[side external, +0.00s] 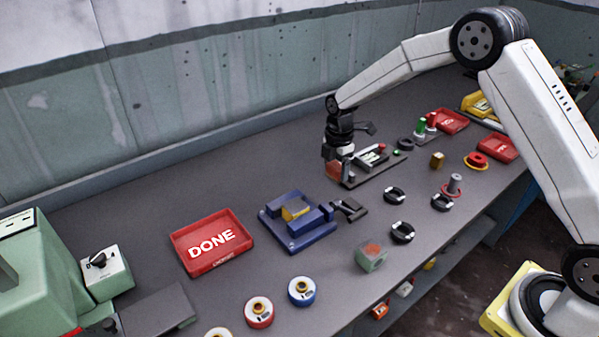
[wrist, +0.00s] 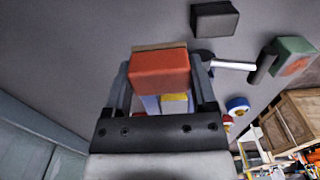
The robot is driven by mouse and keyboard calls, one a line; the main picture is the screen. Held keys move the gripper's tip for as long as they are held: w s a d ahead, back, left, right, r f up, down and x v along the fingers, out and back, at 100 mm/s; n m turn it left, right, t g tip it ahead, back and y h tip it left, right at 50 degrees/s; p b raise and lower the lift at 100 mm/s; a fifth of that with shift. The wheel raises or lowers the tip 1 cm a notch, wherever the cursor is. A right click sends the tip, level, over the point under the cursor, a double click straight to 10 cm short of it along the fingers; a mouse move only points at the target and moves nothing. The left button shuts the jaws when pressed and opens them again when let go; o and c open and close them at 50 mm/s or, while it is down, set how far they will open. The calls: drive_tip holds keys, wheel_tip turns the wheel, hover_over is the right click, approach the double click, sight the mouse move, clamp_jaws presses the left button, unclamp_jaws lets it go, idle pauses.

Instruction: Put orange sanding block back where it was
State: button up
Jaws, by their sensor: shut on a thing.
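The orange sanding block (wrist: 160,72) is clamped between the two fingers of my gripper (wrist: 160,82) in the wrist view, with a tan layer along its far edge. In the side external view my gripper (side external: 337,155) points down, and the orange block (side external: 333,169) shows small and partly hidden at its fingers. I cannot tell whether the block touches the bench or the tray.
A blue vise (side external: 290,238) with a yellow piece stands left of my gripper, its handle (side external: 349,208) sticking out right. A red DONE tray (side external: 212,242) is farther left. A pale green box with an orange patch (side external: 371,257) and several black rings lie in front. Bench between vise and wall is clear.

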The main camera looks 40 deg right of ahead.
sight(325, 192)
drive_tip(key=shift+w+f, duration=0.85)
drive_tip(key=shift+f, duration=0.15)
drive_tip(key=shift+w+f, duration=0.8)
drive_tip(key=shift+f, duration=0.2)
drive_tip(key=shift+w+f, duration=0.3)
drive_tip(key=shift+f, duration=1.55)
drive_tip(key=shift+f, duration=0.15)
drive_tip(key=o, duration=1.1)
wheel_tip(325, 192, up, 12)
drive_tip(key=shift+r, duration=0.2)
